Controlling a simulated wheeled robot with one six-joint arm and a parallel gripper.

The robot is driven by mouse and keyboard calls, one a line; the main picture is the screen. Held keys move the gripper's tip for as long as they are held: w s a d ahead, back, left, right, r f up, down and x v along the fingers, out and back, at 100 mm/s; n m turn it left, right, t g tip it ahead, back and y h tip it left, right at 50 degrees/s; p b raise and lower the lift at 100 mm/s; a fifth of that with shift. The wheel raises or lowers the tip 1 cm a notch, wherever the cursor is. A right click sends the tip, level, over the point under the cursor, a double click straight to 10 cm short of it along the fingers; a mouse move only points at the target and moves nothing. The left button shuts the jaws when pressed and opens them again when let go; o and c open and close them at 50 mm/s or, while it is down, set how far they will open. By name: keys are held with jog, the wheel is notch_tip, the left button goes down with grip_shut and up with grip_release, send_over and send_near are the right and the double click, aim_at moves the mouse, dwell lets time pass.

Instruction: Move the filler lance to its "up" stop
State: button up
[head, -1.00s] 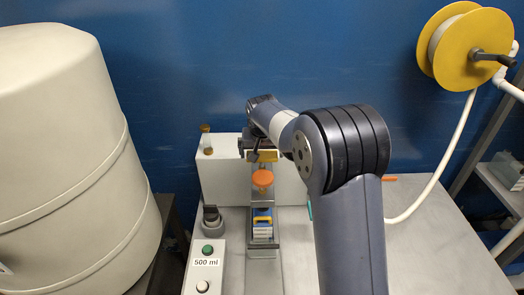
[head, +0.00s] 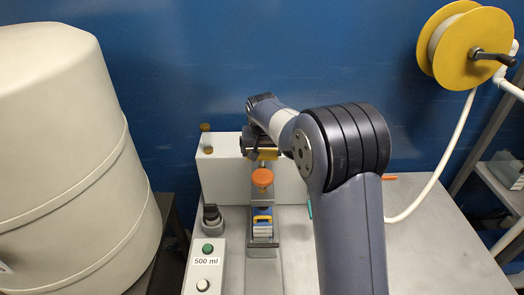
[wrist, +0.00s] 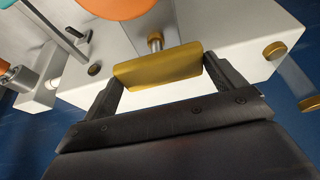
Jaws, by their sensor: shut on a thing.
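The filler lance's yellow handle bar (wrist: 158,68) sits between the two dark fingers of my gripper (wrist: 163,72) in the wrist view. The gripper is shut on it. A short metal rod joins the bar to the pale box behind it. In the head view the yellow handle (head: 267,154) shows just behind an orange round knob (head: 263,177). My gripper (head: 262,148) is partly hidden there by my own arm. The lance's lower part and its stops cannot be made out.
A white box (head: 228,172) with brass caps stands behind the handle. A button panel marked 500 ml (head: 206,262) is front left. A large cream tank (head: 65,150) fills the left. A yellow hose reel (head: 468,47) hangs upper right. The bench (head: 430,245) is clear at right.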

notch_tip(320, 180, up, 4)
jog(key=shift+r+p, duration=0.2)
jog(key=shift+p, duration=0.85)
jog(key=shift+w, duration=0.1)
jog(key=o, duration=1.1)
jog(key=shift+c, duration=0.2)
jog(key=shift+o, duration=0.2)
jog(key=b+v, duration=0.2)
jog(key=v, duration=0.9)
jog(key=shift+f, duration=0.2)
